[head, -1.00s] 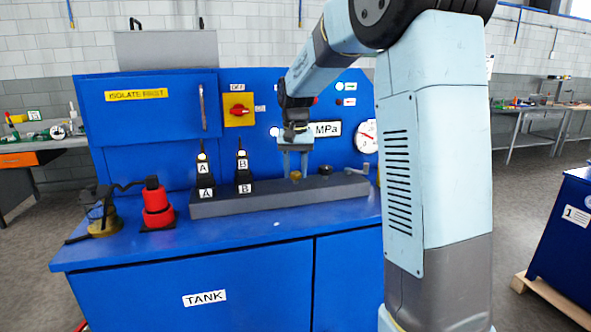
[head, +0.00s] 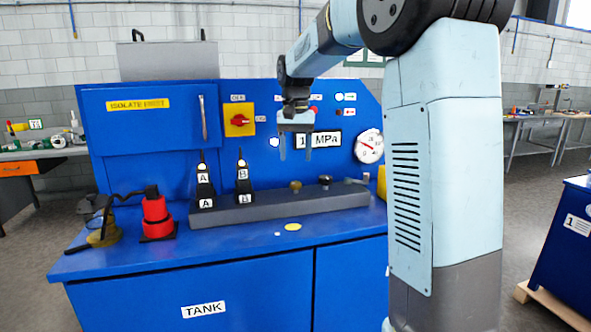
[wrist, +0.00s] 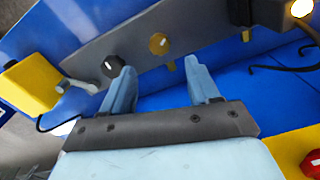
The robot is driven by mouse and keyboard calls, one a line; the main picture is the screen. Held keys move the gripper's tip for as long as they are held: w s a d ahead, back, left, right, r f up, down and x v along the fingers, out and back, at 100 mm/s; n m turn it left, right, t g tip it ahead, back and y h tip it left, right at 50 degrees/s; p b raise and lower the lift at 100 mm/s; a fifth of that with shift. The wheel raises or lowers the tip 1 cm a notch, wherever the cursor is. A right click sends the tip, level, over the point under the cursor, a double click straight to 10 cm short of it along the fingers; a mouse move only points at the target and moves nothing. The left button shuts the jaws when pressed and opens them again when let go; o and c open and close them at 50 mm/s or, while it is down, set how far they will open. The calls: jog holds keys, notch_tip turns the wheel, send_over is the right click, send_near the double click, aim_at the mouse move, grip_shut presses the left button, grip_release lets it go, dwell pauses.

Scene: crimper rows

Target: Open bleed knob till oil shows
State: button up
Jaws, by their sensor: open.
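A brass-coloured knob (head: 295,186) sits on the long grey block (head: 250,211) on the blue bench. In the wrist view the knob (wrist: 158,43) lies beyond the fingertips, with a black knob (wrist: 112,65) to its left. My gripper (head: 295,155) is open and empty, above the brass knob and apart from it. Its two fingers show spread in the wrist view (wrist: 160,75). A flat yellow patch (head: 293,227), looking like oil, lies on the bench top in front of the block. I cannot tell how far the knob is turned.
Two black levers marked A (head: 203,187) and B (head: 243,180) stand left of the knob. A red cylinder (head: 156,215) is further left. The panel behind has a red-and-yellow switch (head: 239,117), an MPa display (head: 311,140) and a gauge (head: 369,146). The front bench top is mostly clear.

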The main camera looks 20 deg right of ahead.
notch_tip(320, 180, up, 6)
jog(key=shift+f, duration=0.2)
dwell(2.8)
